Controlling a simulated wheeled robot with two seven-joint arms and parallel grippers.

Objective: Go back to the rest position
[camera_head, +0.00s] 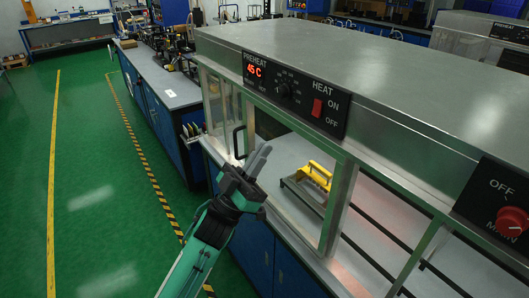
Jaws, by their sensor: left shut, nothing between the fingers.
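My left gripper (259,160) shows in the head view at the middle of the picture, at the end of my green and black arm that comes in from below. Its grey fingers are shut together with nothing between them. They point up and to the right, in front of the glazed front of a metal preheat cabinet (400,75), near a dark door handle (239,142). Whether the fingers touch the cabinet cannot be told. My right gripper is not in view.
Inside the cabinet, a yellow handle (318,174) stands on a metal frame. A cluttered blue bench (160,84) runs behind. Green floor (95,180) at left is clear.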

